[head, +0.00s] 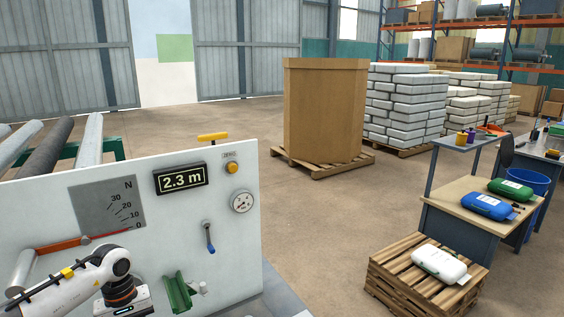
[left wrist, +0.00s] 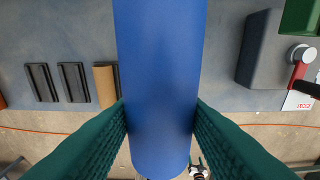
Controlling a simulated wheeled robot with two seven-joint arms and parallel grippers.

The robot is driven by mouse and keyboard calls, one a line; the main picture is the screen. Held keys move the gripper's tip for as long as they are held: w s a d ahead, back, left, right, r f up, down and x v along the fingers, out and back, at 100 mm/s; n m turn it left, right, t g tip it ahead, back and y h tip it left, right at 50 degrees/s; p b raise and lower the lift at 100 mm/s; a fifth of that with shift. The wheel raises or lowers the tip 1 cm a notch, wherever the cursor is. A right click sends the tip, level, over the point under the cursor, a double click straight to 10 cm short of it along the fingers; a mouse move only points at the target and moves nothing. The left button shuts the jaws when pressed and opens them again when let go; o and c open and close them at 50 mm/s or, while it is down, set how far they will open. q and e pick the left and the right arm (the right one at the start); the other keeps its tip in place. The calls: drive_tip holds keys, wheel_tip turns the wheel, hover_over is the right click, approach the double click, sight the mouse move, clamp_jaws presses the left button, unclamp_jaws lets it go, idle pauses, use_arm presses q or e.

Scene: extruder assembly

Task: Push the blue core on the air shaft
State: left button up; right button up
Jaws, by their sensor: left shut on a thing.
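The blue core (left wrist: 160,60) is a smooth blue cylinder that runs from the top edge to near the bottom of the left wrist view. My left gripper (left wrist: 160,106) is shut on it, with one dark green textured finger pad against each side. In the head view my left arm shows at the lower left in front of the white machine panel, but its fingers and the blue core are out of that picture. I cannot make out the air shaft for certain in either view. My right gripper is in neither view.
The white machine panel (head: 150,240) carries a "2.3 m" display (head: 181,178), a gauge (head: 242,201) and a blue-handled lever (head: 209,237). Grey rollers (head: 50,143) lie behind it. In the left wrist view a brown cylinder (left wrist: 105,85) lies beside dark slots.

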use_arm(q)
drive_tip(key=shift+w+a+b, duration=0.2)
drive_tip(key=shift+w+b, duration=0.1)
drive_tip(key=shift+w, duration=0.05)
drive_tip(key=shift+w+a, duration=0.15)
drive_tip(key=shift+w, duration=0.05)
drive_tip(key=shift+w+a+b, duration=0.55)
drive_tip(key=shift+w+b, duration=0.35)
drive_tip(key=shift+w, duration=0.05)
drive_tip(key=shift+w+a+b, duration=0.55)
drive_tip(key=shift+w+b, duration=0.35)
drive_tip(key=shift+w, duration=0.1)
drive_tip(key=shift+w+a+b, duration=0.55)
drive_tip(key=shift+w+b, duration=0.15)
drive_tip(key=shift+w, duration=0.1)
drive_tip(key=shift+w+a+b, duration=0.5)
drive_tip(key=shift+w+b, duration=0.2)
drive_tip(key=shift+w, duration=0.1)
drive_tip(key=shift+c, duration=0.2)
drive_tip(key=o, duration=1.1)
drive_tip(key=shift+w, duration=0.1)
